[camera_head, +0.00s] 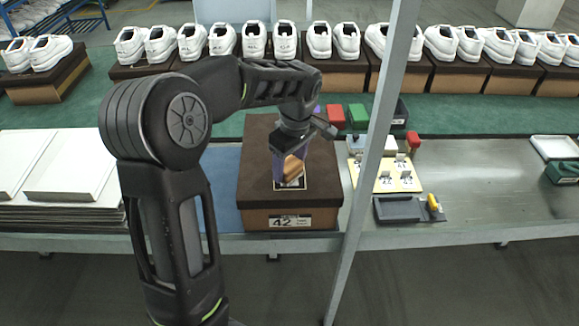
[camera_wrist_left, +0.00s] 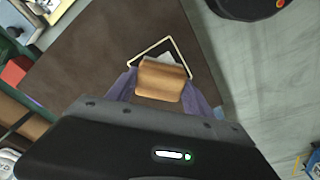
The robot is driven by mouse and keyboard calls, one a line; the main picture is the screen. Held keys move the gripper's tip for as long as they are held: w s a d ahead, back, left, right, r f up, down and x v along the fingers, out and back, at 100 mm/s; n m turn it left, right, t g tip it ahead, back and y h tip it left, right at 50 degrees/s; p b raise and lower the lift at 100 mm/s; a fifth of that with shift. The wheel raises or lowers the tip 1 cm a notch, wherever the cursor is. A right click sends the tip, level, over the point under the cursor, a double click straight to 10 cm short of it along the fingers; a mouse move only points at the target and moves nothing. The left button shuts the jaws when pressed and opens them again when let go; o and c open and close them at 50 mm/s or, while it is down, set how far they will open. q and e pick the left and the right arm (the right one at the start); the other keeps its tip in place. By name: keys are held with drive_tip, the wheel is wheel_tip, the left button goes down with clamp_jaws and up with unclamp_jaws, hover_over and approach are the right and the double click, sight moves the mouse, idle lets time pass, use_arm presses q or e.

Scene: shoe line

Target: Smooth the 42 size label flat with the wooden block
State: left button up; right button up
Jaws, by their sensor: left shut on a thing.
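A dark brown shoe box (camera_head: 262,190) stands on the bench. Its front side bears a white tag printed 42 (camera_head: 290,221). A pale square outline (camera_wrist_left: 178,42) is on its lid, with a white patch (camera_wrist_left: 166,57) inside it, likely the size label, mostly hidden under the block. My left gripper (camera_head: 292,166) is shut on the wooden block (camera_wrist_left: 161,82), its purple fingers on both sides of it. The block is over the outlined square on the lid, also visible in the head view (camera_head: 295,167). I cannot tell whether it touches the lid. My right gripper is out of view.
A grey post (camera_head: 372,150) rises just right of the box. Beyond it are a cream label board (camera_head: 408,184) with small tags and a dark tray (camera_head: 397,209). White box lids (camera_head: 75,165) are stacked at left. White shoes on boxes line the back.

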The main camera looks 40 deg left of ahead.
use_arm(q)
drive_tip(key=shift+r+p, duration=2.1)
drive_tip(key=shift+r, duration=0.9)
drive_tip(key=shift+r+p, duration=1.15)
drive_tip(key=shift+r, duration=0.4)
drive_tip(key=shift+f, duration=0.1)
